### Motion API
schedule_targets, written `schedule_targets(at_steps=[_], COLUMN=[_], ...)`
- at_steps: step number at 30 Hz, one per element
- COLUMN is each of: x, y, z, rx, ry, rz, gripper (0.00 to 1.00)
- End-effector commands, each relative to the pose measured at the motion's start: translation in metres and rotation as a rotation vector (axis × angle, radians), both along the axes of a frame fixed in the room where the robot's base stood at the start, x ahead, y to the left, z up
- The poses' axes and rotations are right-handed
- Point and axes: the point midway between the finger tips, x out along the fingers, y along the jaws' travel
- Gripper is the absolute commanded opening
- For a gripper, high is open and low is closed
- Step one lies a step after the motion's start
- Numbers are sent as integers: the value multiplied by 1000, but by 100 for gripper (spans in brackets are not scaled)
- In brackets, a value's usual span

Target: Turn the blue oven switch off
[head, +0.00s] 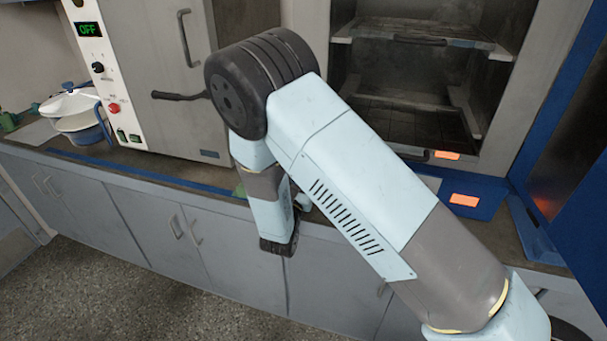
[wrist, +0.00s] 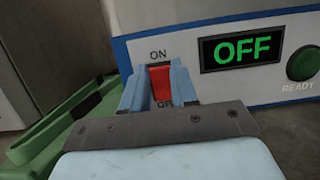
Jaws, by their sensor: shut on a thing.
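In the wrist view a red rocker switch (wrist: 160,84) sits on a white panel with blue edging (wrist: 285,22). The label ON is above it and OFF below, partly covered. The display (wrist: 240,49) beside it reads OFF in green. My gripper (wrist: 160,80) has its two pale blue fingers at the left and right sides of the switch, shut on it. Which way the rocker is tipped is hard to tell. In the head view my arm hides the gripper and the switch.
A green object (wrist: 60,120) lies close left of the gripper, and a green READY button (wrist: 303,63) is at right. In the head view, a white control panel (head: 95,70), an open chamber with racks (head: 420,40) and a white pot (head: 70,105) stand along the counter.

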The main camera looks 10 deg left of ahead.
Motion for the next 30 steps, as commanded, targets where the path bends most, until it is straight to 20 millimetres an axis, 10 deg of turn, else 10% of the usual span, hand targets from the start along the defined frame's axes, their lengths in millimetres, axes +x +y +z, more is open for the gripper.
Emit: schedule_targets(at_steps=[9, 10, 18, 30], x=[-1, -1, -1, -12], y=[2, 2, 1, 2], z=[-1, -1, -1, -4], rx=[0, 0, 0, 0], ry=[-4, -4, -5, -4], rz=[4, 4, 2, 3], gripper=[0, 29, 53, 53])
